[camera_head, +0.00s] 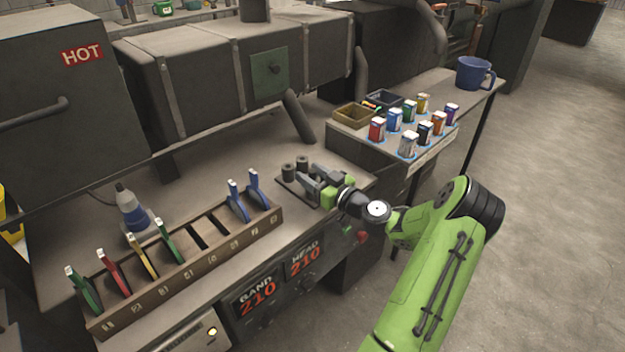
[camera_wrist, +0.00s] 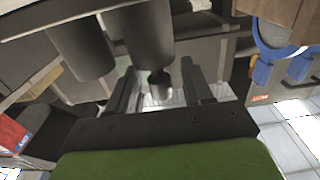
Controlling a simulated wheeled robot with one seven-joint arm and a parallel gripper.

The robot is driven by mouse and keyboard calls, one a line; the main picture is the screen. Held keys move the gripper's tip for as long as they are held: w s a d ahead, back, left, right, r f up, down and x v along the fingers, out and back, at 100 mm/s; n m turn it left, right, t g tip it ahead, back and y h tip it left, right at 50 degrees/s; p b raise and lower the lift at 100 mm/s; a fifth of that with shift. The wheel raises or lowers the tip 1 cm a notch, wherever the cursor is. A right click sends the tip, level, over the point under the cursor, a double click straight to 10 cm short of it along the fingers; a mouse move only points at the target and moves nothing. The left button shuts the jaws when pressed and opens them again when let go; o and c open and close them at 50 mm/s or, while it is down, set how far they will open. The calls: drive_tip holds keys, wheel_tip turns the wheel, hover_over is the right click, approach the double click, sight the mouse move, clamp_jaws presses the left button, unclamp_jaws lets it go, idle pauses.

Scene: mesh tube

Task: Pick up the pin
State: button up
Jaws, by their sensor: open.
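My gripper (camera_head: 309,184) is at the right end of the workbench, low over a small dark plate (camera_head: 287,183) with short dark cylinders (camera_head: 288,172) on it. In the wrist view my gripper (camera_wrist: 161,82) has its two dark fingers apart. A small dark, round-ended piece (camera_wrist: 160,80), which may be the pin, shows between or just beyond them, with a bright patch below it. I cannot tell whether a finger touches it. Two large dark cylinders show at the top of the wrist view. The pin cannot be made out in the head view, where my gripper hides part of the plate.
A wooden rack (camera_head: 191,277) with coloured-handled tools runs along the bench front. A grey machine stands behind the bench.

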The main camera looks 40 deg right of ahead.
clamp_jaws()
